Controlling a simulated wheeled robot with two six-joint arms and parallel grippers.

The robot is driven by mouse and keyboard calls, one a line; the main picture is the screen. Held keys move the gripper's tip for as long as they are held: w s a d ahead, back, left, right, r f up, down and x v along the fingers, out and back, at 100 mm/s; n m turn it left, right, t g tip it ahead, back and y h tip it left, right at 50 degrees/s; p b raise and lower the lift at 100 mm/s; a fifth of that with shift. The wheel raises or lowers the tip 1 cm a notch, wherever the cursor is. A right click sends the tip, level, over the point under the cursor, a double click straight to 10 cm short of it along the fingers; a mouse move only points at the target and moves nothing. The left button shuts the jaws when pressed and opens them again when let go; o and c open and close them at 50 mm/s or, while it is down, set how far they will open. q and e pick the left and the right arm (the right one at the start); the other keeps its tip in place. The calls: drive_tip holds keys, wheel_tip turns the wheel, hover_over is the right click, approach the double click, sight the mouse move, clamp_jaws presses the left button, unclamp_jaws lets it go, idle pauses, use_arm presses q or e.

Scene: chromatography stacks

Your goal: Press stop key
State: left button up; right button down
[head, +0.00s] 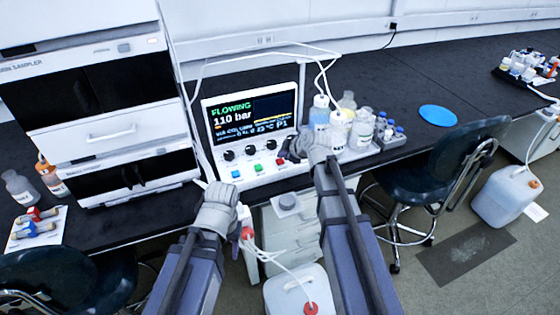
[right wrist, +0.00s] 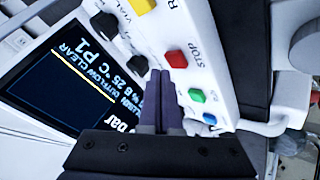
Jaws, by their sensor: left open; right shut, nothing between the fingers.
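The stop key is a red button (right wrist: 177,59) labelled STOP on the white control panel (head: 265,180); it also shows in the head view (head: 280,161). My right gripper (right wrist: 160,76) is shut and empty. Its fingertips are over the panel, close beside the red key in the picture; I cannot tell whether they touch the panel. In the head view the right gripper (head: 290,156) is just right of the red key. The display (head: 252,118) reads FLOWING and 110 bar. My left gripper (head: 203,184) is open at the panel's left, its fingers hard to make out.
A green key (right wrist: 196,95), a blue key (right wrist: 209,118), a yellow key (right wrist: 142,6) and black knobs (right wrist: 138,66) sit near the red key. Bottles (head: 361,130) stand right of the panel. The instrument stack (head: 110,135) is at left. The bench beyond the bottles is mostly clear.

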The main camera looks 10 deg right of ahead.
sight(283, 162)
drive_tip(key=shift+f, duration=0.15)
drive_tip(key=shift+f+b, duration=0.25)
drive_tip(key=shift+b, duration=0.2)
drive_tip(key=shift+f+b, duration=0.5)
drive_tip(key=shift+f, duration=0.05)
idle(0.7)
drive_tip(key=shift+r, duration=0.1)
drive_tip(key=shift+r+p, duration=0.9)
drive_tip(key=shift+p, duration=0.1)
wheel_tip(283, 162, up, 5)
drive_tip(key=p, duration=0.5)
